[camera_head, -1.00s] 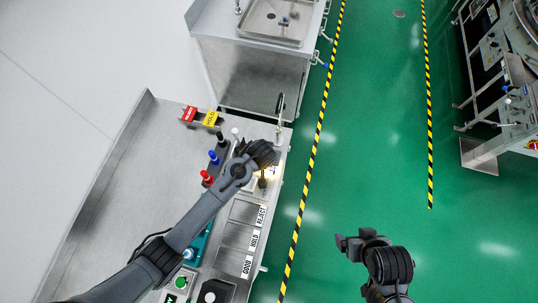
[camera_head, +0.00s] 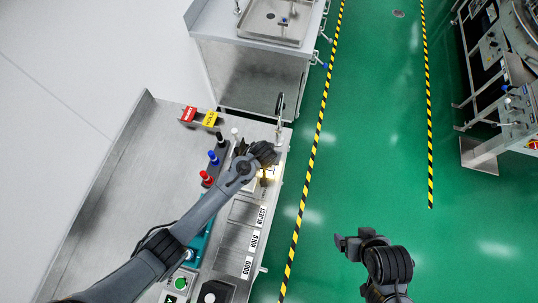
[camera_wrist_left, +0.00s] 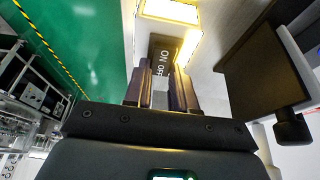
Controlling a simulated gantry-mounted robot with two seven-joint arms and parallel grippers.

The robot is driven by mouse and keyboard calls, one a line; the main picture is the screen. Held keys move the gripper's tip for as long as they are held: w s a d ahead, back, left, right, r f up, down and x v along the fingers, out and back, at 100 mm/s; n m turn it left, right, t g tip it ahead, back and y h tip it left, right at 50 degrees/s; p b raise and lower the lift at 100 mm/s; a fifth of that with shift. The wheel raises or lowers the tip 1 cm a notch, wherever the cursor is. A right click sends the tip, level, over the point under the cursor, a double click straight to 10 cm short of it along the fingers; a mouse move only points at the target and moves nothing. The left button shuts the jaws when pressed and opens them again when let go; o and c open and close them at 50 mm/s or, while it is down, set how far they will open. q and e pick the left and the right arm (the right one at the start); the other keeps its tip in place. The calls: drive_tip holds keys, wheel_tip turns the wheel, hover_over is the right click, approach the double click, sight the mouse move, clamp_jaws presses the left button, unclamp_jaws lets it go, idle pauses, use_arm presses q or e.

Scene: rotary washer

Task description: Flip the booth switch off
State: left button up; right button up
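My left gripper (camera_wrist_left: 162,88) is over the lit booth on the bench's right side. In the left wrist view its two dark fingers stand apart with a narrow gap. Just beyond the tips is the booth switch's dark plate (camera_wrist_left: 165,58), marked ON and OFF. The lever's position and any finger contact cannot be made out. The booth light (camera_wrist_left: 170,11) glows warm white; the glow also shows beside the left gripper (camera_head: 264,168) in the head view. My right gripper (camera_head: 345,243) hangs over the green floor, away from the bench; its finger gap is unclear.
A dark flat panel (camera_wrist_left: 262,75) stands right of the fingers. A steel sink unit (camera_head: 255,65) stands behind. Green floor is open at right.

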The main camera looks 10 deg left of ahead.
use_arm(q)
clamp_jaws()
drive_tip(key=shift+w+r+g+p, duration=0.15)
drive_tip(key=shift+r+g+p, duration=0.2)
drive_tip(key=shift+p, duration=0.4)
drive_tip(key=shift+w+f+g, duration=0.25)
drive_tip(key=shift+g, duration=0.5)
drive_tip(key=shift+f+g, duration=0.15)
drive_tip(key=shift+g, duration=0.35)
drive_tip(key=o, duration=0.6)
unclamp_jaws()
drive_tip(key=shift+w, duration=0.1)
drive_tip(key=shift+o, duration=0.2)
